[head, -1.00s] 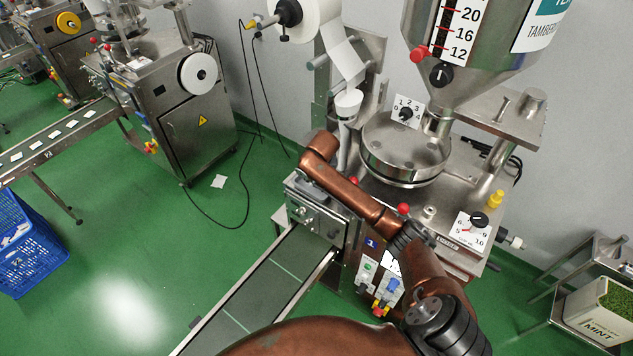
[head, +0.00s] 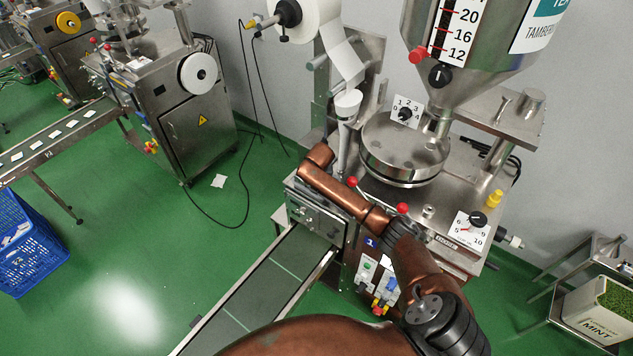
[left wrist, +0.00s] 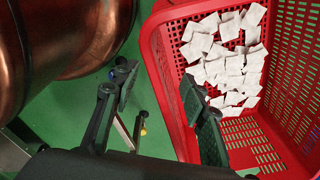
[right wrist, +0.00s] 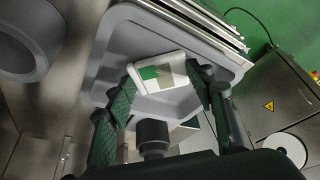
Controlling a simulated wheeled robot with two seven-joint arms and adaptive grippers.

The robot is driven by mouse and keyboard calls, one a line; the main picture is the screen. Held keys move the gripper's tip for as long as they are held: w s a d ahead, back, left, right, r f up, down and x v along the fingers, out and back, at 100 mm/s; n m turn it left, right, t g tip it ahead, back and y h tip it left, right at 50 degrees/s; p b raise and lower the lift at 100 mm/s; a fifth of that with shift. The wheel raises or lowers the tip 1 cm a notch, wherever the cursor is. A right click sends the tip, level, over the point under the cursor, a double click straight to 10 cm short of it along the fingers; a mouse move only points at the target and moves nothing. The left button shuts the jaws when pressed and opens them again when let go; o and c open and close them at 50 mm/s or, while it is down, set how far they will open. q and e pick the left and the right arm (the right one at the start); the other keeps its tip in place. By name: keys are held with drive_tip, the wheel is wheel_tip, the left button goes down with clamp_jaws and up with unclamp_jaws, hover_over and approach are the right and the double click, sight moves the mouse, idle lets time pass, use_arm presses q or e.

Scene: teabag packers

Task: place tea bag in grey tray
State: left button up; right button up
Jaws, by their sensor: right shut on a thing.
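In the right wrist view, my right gripper (right wrist: 162,88) is shut on a small white tea bag (right wrist: 174,62) with a green and beige face. A grey tray (right wrist: 112,52) with rounded corners lies behind the tea bag, which overlaps it in this view. I cannot tell whether the bag touches the tray. In the left wrist view, my left gripper (left wrist: 155,105) is open and empty. One finger is outside a red basket (left wrist: 164,75) and the other overlaps the basket's near side. Many white tea bags (left wrist: 225,65) lie in the basket. Both grippers are hidden in the head view.
A steel packing machine (head: 375,145) stands ahead, with a dark conveyor (head: 262,290) sloping down from it. A second machine (head: 175,115) and a blue crate (head: 28,245) stand to the left. A mint box (head: 600,320) is at lower right. Green floor (head: 130,270) is open at left.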

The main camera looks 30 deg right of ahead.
drive_tip(key=o, duration=0.4)
drive_tip(key=shift+f, duration=0.1)
drive_tip(key=shift+c, duration=0.2)
drive_tip(key=v, duration=1.2)
drive_tip(key=shift+w, duration=0.1)
